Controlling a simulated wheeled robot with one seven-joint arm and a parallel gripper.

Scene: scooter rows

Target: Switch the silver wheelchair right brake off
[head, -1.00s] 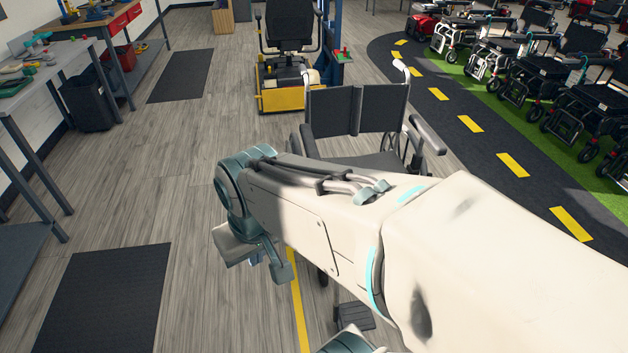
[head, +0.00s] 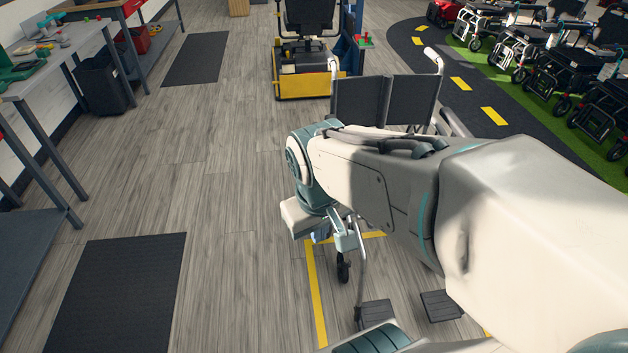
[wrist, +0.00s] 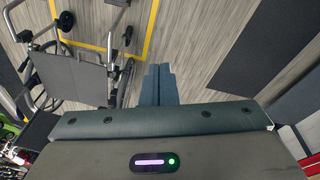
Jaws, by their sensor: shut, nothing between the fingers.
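The silver wheelchair (head: 387,98) stands facing me in the head view, with a dark backrest and silver push handles. My arm hides its seat and most of its middle; a front caster and the footrests show below. In the wrist view the wheelchair (wrist: 72,78) is at the left, with its dark seat, silver side frame and wheels. I cannot make out the right brake lever in either view. My gripper (wrist: 160,84) is shut and empty, beside the chair with floor between them in the picture. In the head view my gripper (head: 345,236) is at the chair's picture-left side.
Yellow floor lines (head: 316,300) run around the wheelchair. A yellow-based scooter (head: 305,80) stands behind it. Workbenches (head: 60,75) line the left, with a black bin (head: 104,85). Rows of mobility chairs (head: 560,70) stand at right. The floor left of the chair is clear, with dark mats (head: 115,290).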

